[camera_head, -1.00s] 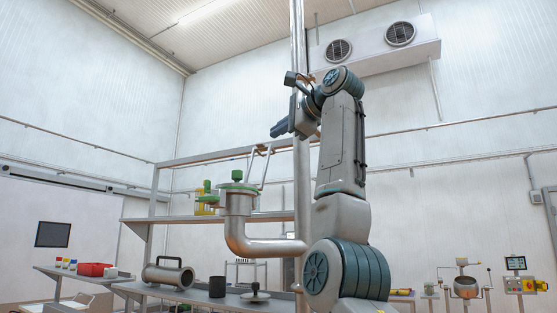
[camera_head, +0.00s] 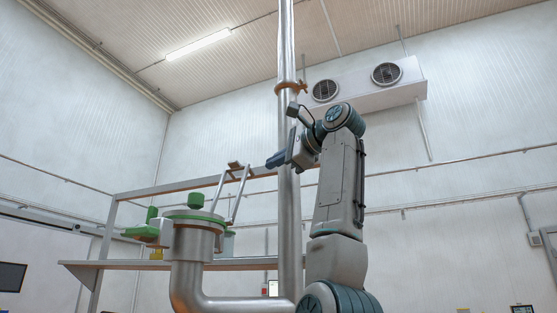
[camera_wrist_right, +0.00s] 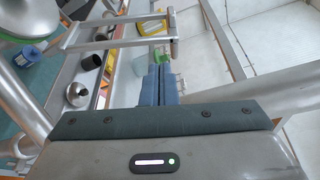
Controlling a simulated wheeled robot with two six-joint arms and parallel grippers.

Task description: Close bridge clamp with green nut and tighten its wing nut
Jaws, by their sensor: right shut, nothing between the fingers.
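A steel pipe fitting (camera_head: 193,262) rises from the bend at lower left in the head view. Around its top runs a green ring (camera_head: 196,215), which looks like the clamp, with a green knob (camera_head: 195,200) above it. A green block-like part (camera_head: 150,232) sticks out on the left side; whether it is the wing nut I cannot tell. My right gripper (camera_head: 272,163) is up and to the right of the fitting, apart from it. Its fingers are together and empty, as the right wrist view also shows (camera_wrist_right: 158,84). My left gripper is not in view.
A tall vertical steel pipe (camera_head: 289,215) stands right beside my right gripper, with an orange-brown collar (camera_head: 290,88) higher up. Two angled metal bars (camera_head: 230,195) rise behind the fitting. A metal shelf frame (camera_head: 90,264) spans behind. Open air lies above the fitting.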

